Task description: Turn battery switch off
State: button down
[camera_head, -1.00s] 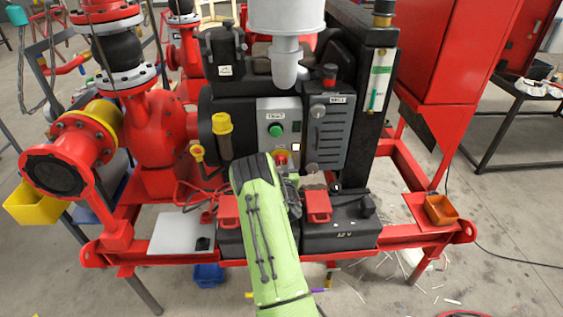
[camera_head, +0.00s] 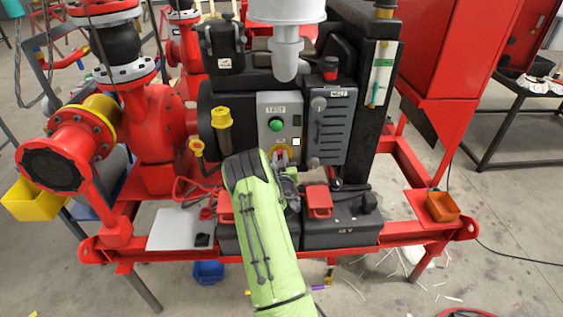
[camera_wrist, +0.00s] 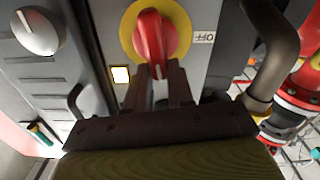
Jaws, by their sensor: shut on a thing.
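The battery switch (camera_wrist: 154,37) is a red rotary handle on a round yellow plate, on a grey panel, with a small label beside it that appears upside down in the wrist view. In the head view its yellow plate (camera_head: 281,149) shows just above my gripper, partly hidden. My gripper (camera_wrist: 158,72) reaches the switch, with its two dark fingers shut on the lower end of the red handle. In the head view my green-covered arm hides most of the gripper.
A green button (camera_head: 276,124) sits above the switch. A grey louvred box (camera_head: 330,128) with a silver knob is close on the right. A yellow-capped post (camera_head: 222,128) stands left. Black batteries (camera_head: 340,222) with red covers lie below the panel.

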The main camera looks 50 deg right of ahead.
jog(key=shift+w+a+f+n+b, duration=0.4)
jog(key=shift+n+b, duration=0.55)
jog(key=shift+n, duration=1.7)
jog(key=shift+w+a+f+n+b, duration=0.15)
jog(key=shift+f+n+b, duration=0.6)
jog(key=shift+n, duration=1.85)
jog(key=shift+w+a+f+n+b, duration=0.3)
jog(key=shift+n+b, duration=0.8)
jog(key=shift+n, duration=1.55)
jog(key=shift+d, duration=0.1)
jog(key=c, duration=1)
grip_release()
